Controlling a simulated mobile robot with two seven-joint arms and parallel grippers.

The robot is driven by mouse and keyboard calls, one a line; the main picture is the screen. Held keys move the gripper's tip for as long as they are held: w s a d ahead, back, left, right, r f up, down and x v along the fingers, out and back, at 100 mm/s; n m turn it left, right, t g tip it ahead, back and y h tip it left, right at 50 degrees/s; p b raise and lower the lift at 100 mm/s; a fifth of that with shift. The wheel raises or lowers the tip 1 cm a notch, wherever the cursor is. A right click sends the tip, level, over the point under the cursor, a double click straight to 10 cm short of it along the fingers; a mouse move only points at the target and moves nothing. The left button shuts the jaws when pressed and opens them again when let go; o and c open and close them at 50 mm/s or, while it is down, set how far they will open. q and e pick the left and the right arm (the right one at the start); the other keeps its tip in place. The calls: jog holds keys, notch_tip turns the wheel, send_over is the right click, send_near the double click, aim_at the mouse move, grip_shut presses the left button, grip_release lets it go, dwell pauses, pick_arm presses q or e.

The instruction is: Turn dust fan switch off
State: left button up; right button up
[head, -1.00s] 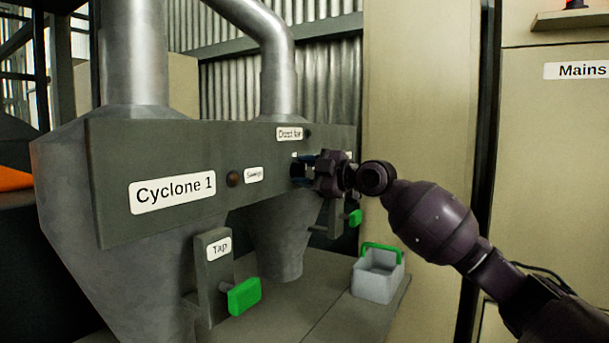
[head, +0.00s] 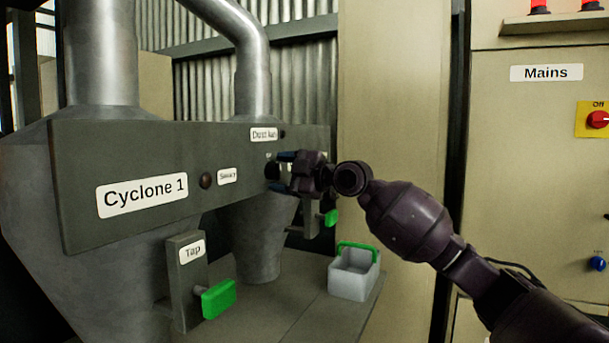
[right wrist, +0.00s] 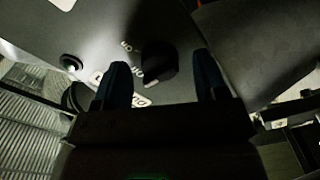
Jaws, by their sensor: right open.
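The dust fan switch is a dark rotary knob; in the right wrist view the knob (right wrist: 158,66) shows on the grey panel with small white markings beside it. In the head view the "Dust fan" label (head: 264,134) is on the grey panel (head: 85,160), and the knob is largely hidden by my gripper. My right gripper (head: 276,172) is at the panel below that label. In the right wrist view its two dark fingers (right wrist: 160,82) stand apart, open, one on either side of the knob; I cannot tell whether they touch it. My left gripper is not in view.
A "Tap" post with a green handle (head: 218,298) stands in front of the cyclone. A grey box with a green handle (head: 354,273) sits on the platform. At right is the cabinet with a "Mains" label (head: 546,73) and a red switch (head: 597,119).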

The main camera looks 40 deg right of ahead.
jog(key=p+v, duration=0.1)
jog(key=v, duration=0.9)
dwell(0.6)
jog(key=shift+s, duration=0.15)
